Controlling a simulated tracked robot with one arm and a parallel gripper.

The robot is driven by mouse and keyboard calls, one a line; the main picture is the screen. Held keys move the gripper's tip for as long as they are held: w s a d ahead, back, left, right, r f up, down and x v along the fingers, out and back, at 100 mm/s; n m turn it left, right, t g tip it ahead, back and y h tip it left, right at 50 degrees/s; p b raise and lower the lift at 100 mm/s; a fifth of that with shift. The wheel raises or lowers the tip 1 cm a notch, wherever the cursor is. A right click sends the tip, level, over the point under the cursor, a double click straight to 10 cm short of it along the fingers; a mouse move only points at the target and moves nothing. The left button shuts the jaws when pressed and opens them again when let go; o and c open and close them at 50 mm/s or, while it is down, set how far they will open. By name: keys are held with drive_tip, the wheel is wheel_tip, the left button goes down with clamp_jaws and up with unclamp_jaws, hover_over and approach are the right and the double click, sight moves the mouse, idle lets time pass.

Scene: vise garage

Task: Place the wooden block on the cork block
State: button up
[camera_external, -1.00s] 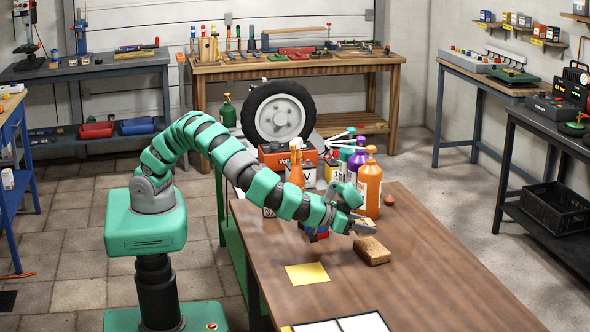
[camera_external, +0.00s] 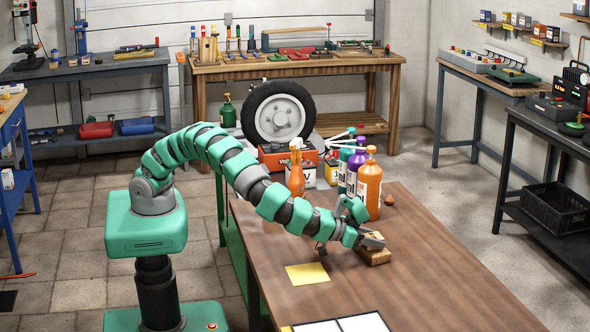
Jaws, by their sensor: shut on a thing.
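The cork block (camera_external: 376,257) lies flat on the brown workbench, right of the yellow paper. My gripper (camera_external: 372,238) is directly over it, shut on the small, pale wooden block (camera_external: 374,234). The wooden block is mostly hidden by the fingers. It is at or just above the top of the cork block; I cannot tell whether the two touch. My gripper also covers part of the cork block's upper face.
Behind my gripper stand an orange bottle (camera_external: 369,186), a purple bottle (camera_external: 356,168) and an orange spray bottle (camera_external: 296,172). A yellow paper (camera_external: 307,273) lies left of the cork block. The workbench (camera_external: 450,275) is clear to the right and front.

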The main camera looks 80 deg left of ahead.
drive_tip(key=shift+f, duration=0.15)
drive_tip(key=o, duration=1)
drive_tip(key=shift+r, duration=0.2)
drive_tip(key=p+v, duration=0.1)
drive_tip(key=v, duration=1.1)
